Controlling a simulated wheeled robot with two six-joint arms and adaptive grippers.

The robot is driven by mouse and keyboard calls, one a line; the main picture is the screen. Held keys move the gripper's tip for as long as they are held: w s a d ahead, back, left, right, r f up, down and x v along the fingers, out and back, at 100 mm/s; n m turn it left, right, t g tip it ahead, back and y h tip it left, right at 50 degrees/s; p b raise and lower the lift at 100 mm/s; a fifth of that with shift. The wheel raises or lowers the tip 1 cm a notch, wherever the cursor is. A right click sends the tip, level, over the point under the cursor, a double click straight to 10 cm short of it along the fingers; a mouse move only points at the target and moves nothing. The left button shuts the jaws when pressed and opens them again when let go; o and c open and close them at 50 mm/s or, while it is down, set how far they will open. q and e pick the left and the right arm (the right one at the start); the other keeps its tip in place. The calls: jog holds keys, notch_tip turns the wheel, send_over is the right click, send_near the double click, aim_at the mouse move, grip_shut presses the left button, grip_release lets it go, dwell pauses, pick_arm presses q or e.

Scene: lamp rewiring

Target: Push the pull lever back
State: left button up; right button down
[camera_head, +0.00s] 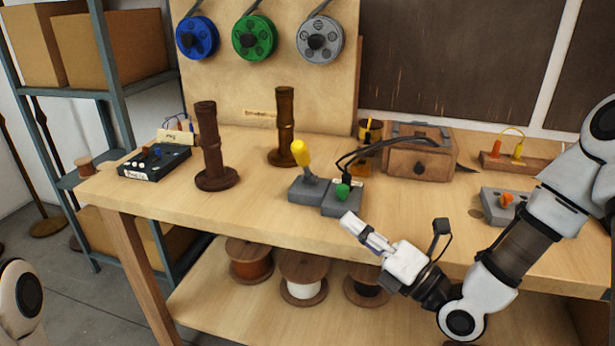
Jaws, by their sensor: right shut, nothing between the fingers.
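A lever with a yellow handle (300,153) stands up from a grey box (309,190) in the middle of the table. The lever leans a little to the left and away from me. Beside it on the right is a second grey box (343,209) with a green knob (343,191) and black cables behind it. My right gripper (352,222) is shut and empty at the table's front edge. It is just in front of the green-knob box and apart from the yellow lever. My left gripper is out of view; only part of my left arm shows at the lower left.
Two brown wooden posts (211,150) stand left of and behind the lever. A wooden box (418,155) is behind on the right. A grey box with an orange knob (507,200) sits near my right arm. Wire spools (303,277) are on the lower shelf. The table's front left is clear.

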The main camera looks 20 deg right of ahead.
aim_at(305, 165)
jog(key=w+d+r+p+x, duration=0.1)
jog(key=d+p+x, duration=0.1)
jog(key=x, duration=1.1)
jog(key=shift+s+d+r, duration=0.15)
jog(key=shift+d+r, duration=0.1)
